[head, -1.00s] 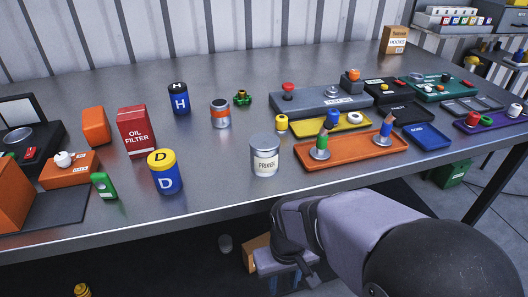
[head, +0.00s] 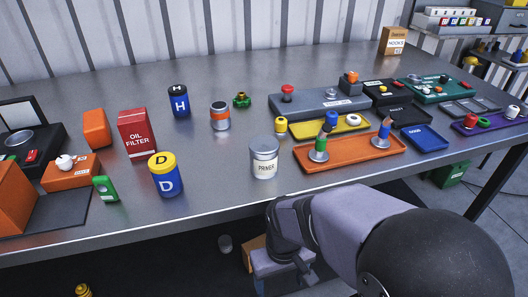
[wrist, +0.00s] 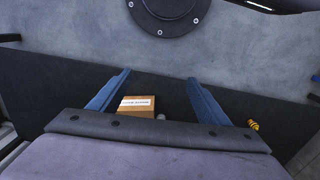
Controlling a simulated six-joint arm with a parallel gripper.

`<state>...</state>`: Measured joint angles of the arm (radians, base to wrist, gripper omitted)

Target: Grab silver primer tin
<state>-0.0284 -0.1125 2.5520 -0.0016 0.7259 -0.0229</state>
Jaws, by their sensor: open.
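The silver primer tin (head: 264,158) stands upright near the front edge of the metal table in the head view. It has a pale label reading PRIMER. My gripper shows in the wrist view (wrist: 157,88) with its two blue fingers wide apart and nothing between them. In the head view my arm is below and in front of the table edge, lower than the tin and apart from it. The fingertips are mostly hidden there. The tin is not in the wrist view.
An orange tray (head: 350,152) with two upright pieces lies right of the tin. A blue and yellow D can (head: 166,175) stands to its left, and a silver can with an orange band (head: 220,116) behind. The table's front edge (head: 225,212) lies between my arm and the tin.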

